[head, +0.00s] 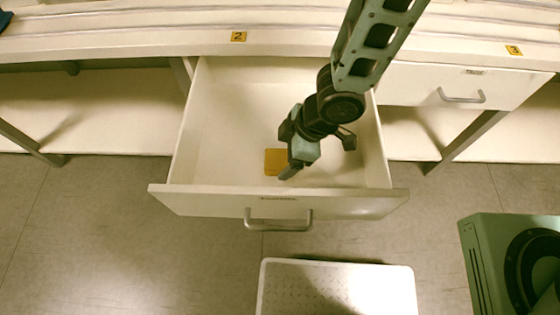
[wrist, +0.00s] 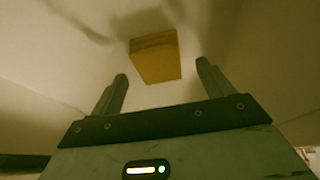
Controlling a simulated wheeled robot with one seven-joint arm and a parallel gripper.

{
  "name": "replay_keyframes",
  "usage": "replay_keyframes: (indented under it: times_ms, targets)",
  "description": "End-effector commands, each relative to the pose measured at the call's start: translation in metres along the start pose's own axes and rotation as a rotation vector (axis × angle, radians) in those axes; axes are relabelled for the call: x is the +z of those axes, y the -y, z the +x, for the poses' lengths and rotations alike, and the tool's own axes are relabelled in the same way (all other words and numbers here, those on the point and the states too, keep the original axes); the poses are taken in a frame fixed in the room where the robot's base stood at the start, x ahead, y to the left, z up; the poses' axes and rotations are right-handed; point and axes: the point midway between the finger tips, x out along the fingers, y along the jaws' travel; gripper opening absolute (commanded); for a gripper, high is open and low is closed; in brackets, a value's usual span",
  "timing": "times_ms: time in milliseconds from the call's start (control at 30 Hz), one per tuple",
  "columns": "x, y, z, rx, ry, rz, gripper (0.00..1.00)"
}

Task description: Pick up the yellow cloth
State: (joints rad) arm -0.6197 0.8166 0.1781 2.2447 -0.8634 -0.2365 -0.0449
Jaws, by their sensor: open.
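The yellow cloth (head: 275,161) is a small folded yellow-orange block lying on the floor of the open white drawer (head: 225,115). In the wrist view the cloth (wrist: 155,58) lies beyond the fingertips, roughly centred between them. My gripper (head: 287,172) is inside the drawer's outline in the head view, just right of the cloth and partly overlapping its edge. In the wrist view my gripper (wrist: 161,72) has its two fingers spread apart with nothing between them. The gap in height between fingers and cloth is hard to tell.
The drawer's front panel with its handle (head: 278,224) stands toward me. A closed drawer (head: 450,88) is at the right. A white stool-like platform (head: 335,290) stands on the floor in front. A green machine (head: 500,250) is at the lower right. Open shelves flank the drawer.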

Motion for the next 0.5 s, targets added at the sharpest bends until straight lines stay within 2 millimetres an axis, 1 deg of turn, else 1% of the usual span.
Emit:
replay_keyframes:
  times_ms: [33,133,233,400,433,467,500]
  targets:
    - [0.001,0.000,0.010,-0.001,0.002,-0.002,0.80]
    - [0.001,0.000,0.019,0.000,0.001,-0.001,0.80]
    - [0.000,-0.001,0.022,0.001,0.001,-0.001,0.80]
    - [0.000,-0.001,0.021,0.002,0.001,0.000,0.80]
    - [0.000,-0.001,0.021,0.002,0.001,0.000,0.77]
    - [0.000,-0.001,0.021,0.002,0.001,0.000,0.69]
    - [0.000,-0.001,0.021,0.002,0.001,0.000,0.58]
